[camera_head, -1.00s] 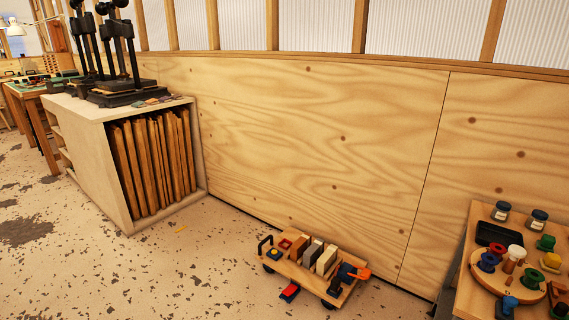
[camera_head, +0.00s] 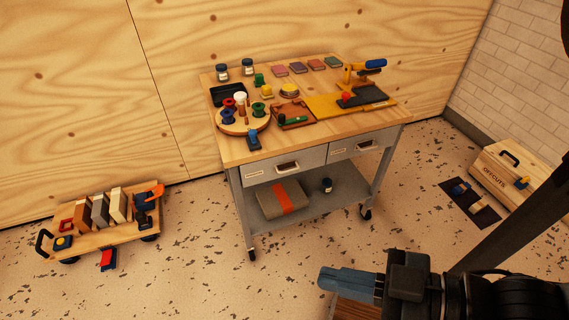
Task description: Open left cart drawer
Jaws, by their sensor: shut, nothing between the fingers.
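The cart (camera_head: 232,155) stands against the plywood wall, with a wooden top and a grey frame on casters. The left drawer looks shut. The right drawer (camera_head: 350,147) beside it also looks shut. My gripper (camera_head: 325,279) is at the lower right, in front of the cart and well apart from it. Its blue-grey fingers are together, with nothing between them, and point left.
Foil rolls, jars and tools crowd the cart top. The lower shelf (camera_head: 340,190) holds a grey box with a red band (camera_head: 284,199) and a jar (camera_head: 327,185). A loaded low trolley (camera_head: 110,232) stands left; an offcuts box (camera_head: 500,175) stands right. Floor before the cart is mostly clear.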

